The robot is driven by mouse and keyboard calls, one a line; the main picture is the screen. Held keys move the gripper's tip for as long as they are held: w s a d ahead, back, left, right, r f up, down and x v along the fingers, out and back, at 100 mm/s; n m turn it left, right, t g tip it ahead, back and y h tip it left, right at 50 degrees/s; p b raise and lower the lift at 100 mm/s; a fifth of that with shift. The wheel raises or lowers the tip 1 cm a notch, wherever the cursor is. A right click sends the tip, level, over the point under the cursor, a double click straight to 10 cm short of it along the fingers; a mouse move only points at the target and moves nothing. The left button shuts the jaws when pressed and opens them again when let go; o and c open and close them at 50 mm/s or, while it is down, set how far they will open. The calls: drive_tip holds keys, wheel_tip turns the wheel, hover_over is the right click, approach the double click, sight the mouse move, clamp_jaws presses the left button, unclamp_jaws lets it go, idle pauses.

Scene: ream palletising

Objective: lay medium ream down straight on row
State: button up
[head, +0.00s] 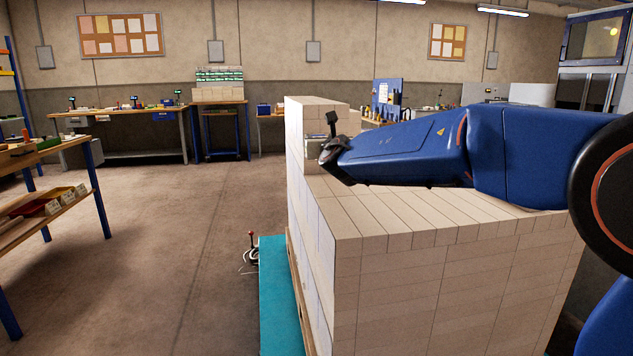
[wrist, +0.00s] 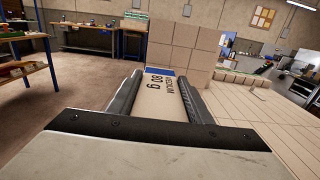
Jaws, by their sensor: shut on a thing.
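My gripper (wrist: 168,100) is shut on the medium ream (wrist: 163,103), a beige packet with a blue-and-white band and the words "MEDIUM 80 g". In the wrist view the ream lies between the two dark fingers, with its label facing up. In the head view my gripper (head: 325,152) is at the far left end of my blue arm, over the stack of reams (head: 375,205). The ream is mostly hidden by the gripper and arm there. Rows of plain reams form the stack's top. I cannot tell whether the held ream touches the row.
A taller block of reams (head: 318,106) rises at the back of the stack, and shows ahead of the gripper in the wrist view (wrist: 185,45). Open floor (head: 180,230) lies to the left.

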drive_tip(key=shift+w+f, duration=0.1)
drive_tip(key=shift+w, duration=0.15)
drive_tip(key=shift+a+f, duration=0.1)
drive_tip(key=shift+f, duration=4.7)
drive_tip(key=shift+f, duration=0.1)
drive_tip(key=o, duration=1.4)
drive_tip(key=shift+c, duration=0.2)
drive_tip(key=shift+s, duration=0.35)
drive_tip(key=v, duration=1.1)
drive_tip(key=shift+s, duration=0.1)
